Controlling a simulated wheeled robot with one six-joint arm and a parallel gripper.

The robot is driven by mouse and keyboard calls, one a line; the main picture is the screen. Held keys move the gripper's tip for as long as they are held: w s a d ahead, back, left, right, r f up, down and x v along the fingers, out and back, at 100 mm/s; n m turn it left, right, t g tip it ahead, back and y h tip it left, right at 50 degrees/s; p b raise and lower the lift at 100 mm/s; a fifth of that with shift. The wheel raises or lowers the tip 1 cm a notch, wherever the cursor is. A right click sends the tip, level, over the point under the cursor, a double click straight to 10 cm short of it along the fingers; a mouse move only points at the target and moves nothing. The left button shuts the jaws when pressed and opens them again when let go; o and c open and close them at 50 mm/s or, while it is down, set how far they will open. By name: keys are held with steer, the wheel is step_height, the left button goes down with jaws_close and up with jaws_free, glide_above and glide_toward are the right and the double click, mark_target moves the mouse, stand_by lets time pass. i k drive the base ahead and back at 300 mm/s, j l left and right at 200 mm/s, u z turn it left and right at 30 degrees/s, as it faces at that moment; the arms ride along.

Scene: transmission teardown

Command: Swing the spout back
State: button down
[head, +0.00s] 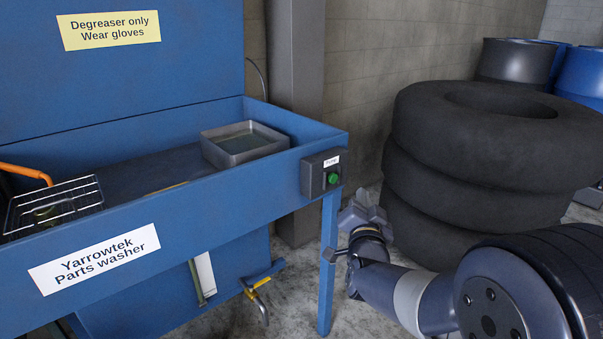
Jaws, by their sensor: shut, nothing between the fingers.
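The blue parts washer (290,172) fills the left of the head view. An orange spout (25,172) reaches in from the left edge and bends down over the wire basket (80,192) in the basin. Its base lies outside the picture. My gripper (361,208) is shut and empty. It is just right of the washer's front right corner, below and beside the pump switch box (315,178), well apart from the spout. My arm extends from it to the lower right.
A metal tray with liquid (215,151) sits at the basin's right end. A drain tap with a yellow handle (262,283) hangs under the washer. Stacked tyres (440,160) stand close behind my arm, with drums (512,62) beyond. The washer's front wall and leg (328,265) are obstacles.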

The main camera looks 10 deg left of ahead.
mark_target(36, 175)
steer(key=u, duration=2.2)
